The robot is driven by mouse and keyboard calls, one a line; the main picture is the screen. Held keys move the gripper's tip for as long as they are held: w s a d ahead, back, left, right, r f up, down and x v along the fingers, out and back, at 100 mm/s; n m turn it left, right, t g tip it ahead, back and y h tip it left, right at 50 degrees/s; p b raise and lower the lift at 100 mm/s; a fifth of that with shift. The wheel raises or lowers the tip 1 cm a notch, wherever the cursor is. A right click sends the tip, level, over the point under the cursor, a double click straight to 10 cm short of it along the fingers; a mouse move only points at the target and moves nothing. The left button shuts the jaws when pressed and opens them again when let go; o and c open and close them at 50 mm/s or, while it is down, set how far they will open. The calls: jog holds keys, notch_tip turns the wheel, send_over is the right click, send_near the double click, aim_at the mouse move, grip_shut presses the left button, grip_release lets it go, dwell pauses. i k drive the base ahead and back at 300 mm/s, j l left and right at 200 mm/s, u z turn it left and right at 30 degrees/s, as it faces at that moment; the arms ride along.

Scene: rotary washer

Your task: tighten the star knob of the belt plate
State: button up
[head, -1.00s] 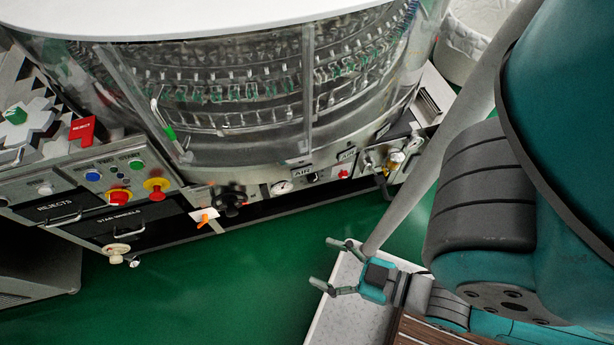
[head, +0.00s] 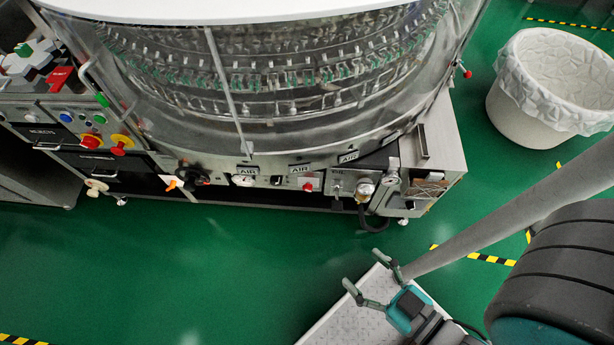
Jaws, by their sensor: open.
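A black lobed knob (head: 191,176) is on the lower front of the washer, beside a small orange lever (head: 172,183). It looks like a star knob, but I cannot tell whether it belongs to the belt plate. My gripper (head: 364,268) is open and empty at the lower middle of the head view. It appears in front of a pale plate and the green floor, to the right of the black knob and well apart from it.
The washer's clear curved guard (head: 175,118) fills the upper left. An air gauge (head: 365,187) and hose are on its right end. A white lined bin (head: 515,112) stands at the right. Green floor (head: 240,270) is open in front of the washer.

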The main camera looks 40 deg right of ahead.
aim_at(307, 187)
jog(key=k+l, duration=0.3)
jog(key=k+l+u, duration=0.1)
jog(key=l+u, duration=0.35)
jog(key=l, duration=0.95)
jog(key=i+j+u, duration=0.15)
jog(key=i+j, duration=0.25)
jog(key=j, duration=0.2)
jog(key=i+j+u, duration=0.1)
jog(key=i+j, duration=0.3)
jog(key=j, duration=0.1)
